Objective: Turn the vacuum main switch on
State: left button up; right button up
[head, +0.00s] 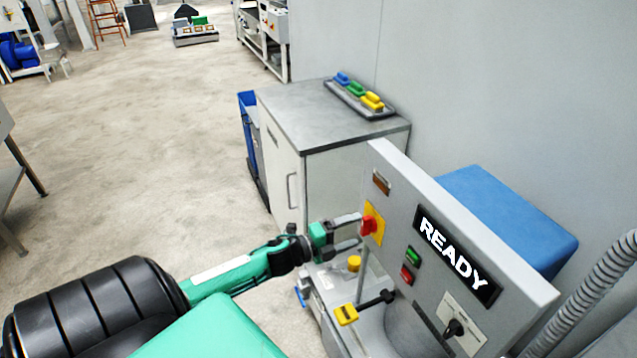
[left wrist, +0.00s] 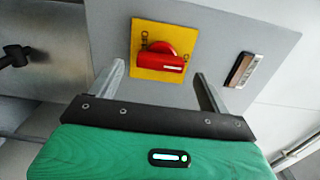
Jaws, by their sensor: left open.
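The main switch is a red rotary handle (head: 368,225) on a yellow plate (head: 379,222), on the left part of the grey control panel (head: 400,190). My left gripper (head: 358,231) is open in front of the switch. In the left wrist view its two fingers (left wrist: 160,82) stand apart on either side of the plate's lower part, with nothing between them. I cannot tell whether a fingertip touches the handle. My right gripper is not in view.
The panel also bears a READY display (head: 455,258), a green button (head: 413,255), a red button (head: 406,274) and a black selector (head: 454,328). A yellow-ended lever (head: 346,314) sits below. A grey cabinet (head: 330,120) stands behind. Open floor (head: 150,130) lies to the left.

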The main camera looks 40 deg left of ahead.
pick_arm(q)
jog(key=b+v, duration=0.1)
jog(key=v, duration=0.9)
jog(key=shift+s+b, duration=0.25)
jog(key=shift+b, duration=0.1)
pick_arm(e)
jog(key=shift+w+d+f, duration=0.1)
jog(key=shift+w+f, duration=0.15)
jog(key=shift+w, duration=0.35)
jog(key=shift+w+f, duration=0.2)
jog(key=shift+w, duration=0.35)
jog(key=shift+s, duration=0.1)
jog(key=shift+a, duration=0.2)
